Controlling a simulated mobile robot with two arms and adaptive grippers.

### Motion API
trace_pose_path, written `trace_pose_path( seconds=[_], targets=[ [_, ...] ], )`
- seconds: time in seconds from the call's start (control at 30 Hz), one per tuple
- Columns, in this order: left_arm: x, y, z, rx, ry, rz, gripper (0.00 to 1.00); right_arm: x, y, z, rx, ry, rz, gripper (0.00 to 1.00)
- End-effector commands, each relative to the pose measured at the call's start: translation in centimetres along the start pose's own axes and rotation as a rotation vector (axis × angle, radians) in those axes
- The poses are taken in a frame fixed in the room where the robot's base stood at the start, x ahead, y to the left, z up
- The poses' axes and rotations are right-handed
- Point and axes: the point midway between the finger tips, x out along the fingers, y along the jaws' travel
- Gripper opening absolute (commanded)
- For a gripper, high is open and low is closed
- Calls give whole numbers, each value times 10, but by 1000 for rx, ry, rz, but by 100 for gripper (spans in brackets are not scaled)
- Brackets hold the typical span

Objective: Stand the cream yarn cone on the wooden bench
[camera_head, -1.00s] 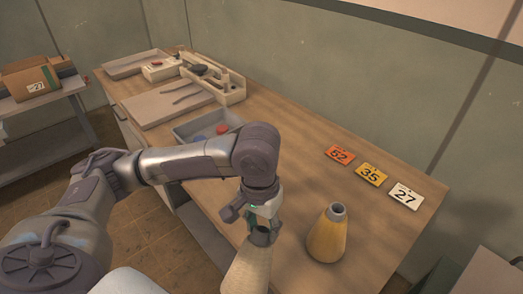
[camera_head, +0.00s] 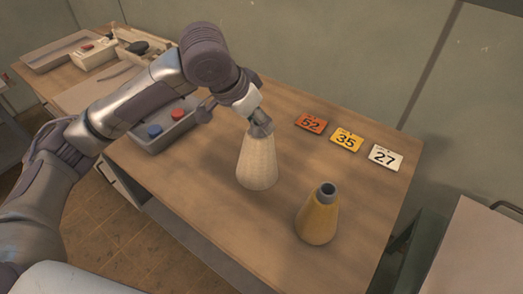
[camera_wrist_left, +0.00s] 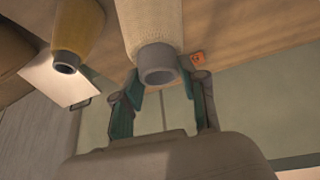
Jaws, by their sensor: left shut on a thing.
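The cream yarn cone (camera_head: 257,165) is upright over the near part of the wooden bench (camera_head: 180,190), left of a yellow yarn cone (camera_head: 318,220). My left gripper (camera_head: 260,127) is shut on its narrow grey top from above. I cannot tell whether its base touches the bench. In the left wrist view, the cream cone (camera_wrist_left: 150,25) has its grey tip between the fingers of the left gripper (camera_wrist_left: 165,78). My right gripper is not in view.
Number cards 52 (camera_head: 311,123), 35 (camera_head: 346,140) and 27 (camera_head: 385,157) lie along the back edge. A grey tray (camera_head: 165,130) with blue and red pieces is at the left. Bare bench lies between the cream cone and the cards.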

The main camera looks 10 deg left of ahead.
Motion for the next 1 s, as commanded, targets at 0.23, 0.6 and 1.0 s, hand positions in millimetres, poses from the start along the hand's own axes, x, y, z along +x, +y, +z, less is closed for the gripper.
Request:
trace_pose_path(
  seconds=[0.23, 0.6, 1.0],
  targets=[
    [0, -2, -23, 70, 70, 38, 0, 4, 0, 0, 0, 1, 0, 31],
    [48, -4, 2, 73, 73, 40, 0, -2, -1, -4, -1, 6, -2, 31],
    [83, -5, 21, 74, 73, 39, 0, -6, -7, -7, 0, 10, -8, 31]
  ],
)
